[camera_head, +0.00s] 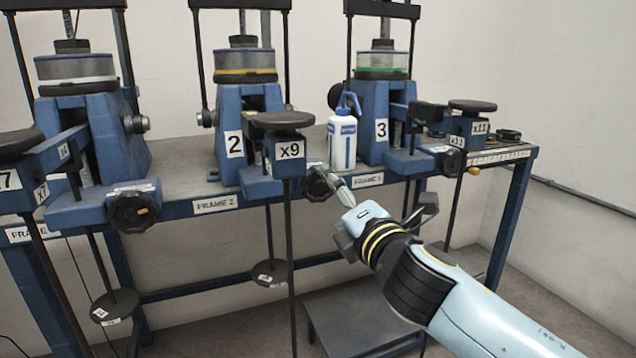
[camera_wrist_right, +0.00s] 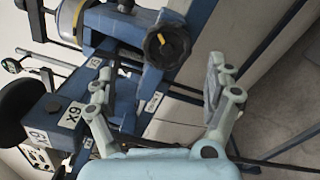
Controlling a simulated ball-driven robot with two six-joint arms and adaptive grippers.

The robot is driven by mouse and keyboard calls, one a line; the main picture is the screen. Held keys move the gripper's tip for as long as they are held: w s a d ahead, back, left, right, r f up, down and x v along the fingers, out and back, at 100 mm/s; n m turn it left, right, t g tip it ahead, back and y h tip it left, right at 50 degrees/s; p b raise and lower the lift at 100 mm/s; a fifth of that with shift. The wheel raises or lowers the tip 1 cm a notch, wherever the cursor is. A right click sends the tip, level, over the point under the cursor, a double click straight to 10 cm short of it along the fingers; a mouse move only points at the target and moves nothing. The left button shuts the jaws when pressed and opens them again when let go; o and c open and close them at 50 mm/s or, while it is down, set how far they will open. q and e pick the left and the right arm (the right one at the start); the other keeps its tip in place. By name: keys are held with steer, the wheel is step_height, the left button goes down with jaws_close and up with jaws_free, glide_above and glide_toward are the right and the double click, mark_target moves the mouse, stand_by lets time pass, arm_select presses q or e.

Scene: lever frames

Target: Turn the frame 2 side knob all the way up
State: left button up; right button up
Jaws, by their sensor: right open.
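Frame 2 is a blue stand (camera_head: 235,143) marked 2, with a clear cylinder on top. A round black knob (camera_head: 317,184) is at the bench front, right of the FRAME 2 label, below the x9 block. It shows in the right wrist view (camera_wrist_right: 167,40) with an orange pointer mark. A smaller dark knob (camera_head: 207,118) is on the stand's left side. My right gripper (camera_head: 380,187) is open and empty, close to the front knob; its fingers (camera_wrist_right: 157,78) are spread, with the knob ahead of them. I cannot tell any contact. My left gripper is out of view.
A white and blue bottle (camera_head: 342,142) stands between frames 2 and 3. The x9 block (camera_head: 289,152) with its black disc juts out above the front knob. Another front knob (camera_head: 132,211) is at left. Hanging rods and discs are below the bench (camera_head: 520,152).

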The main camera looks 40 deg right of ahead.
mark_target(320, 186)
steer(key=x, duration=0.5)
steer(key=f+x, duration=0.1)
steer(key=x, duration=0.2)
steer(key=shift+w, duration=0.15)
steer(key=shift+w+d, duration=0.1)
steer(key=shift+w, duration=0.15)
steer(key=shift+c, duration=0.4)
steer(key=c, duration=1.6)
steer(key=shift+o, duration=0.2)
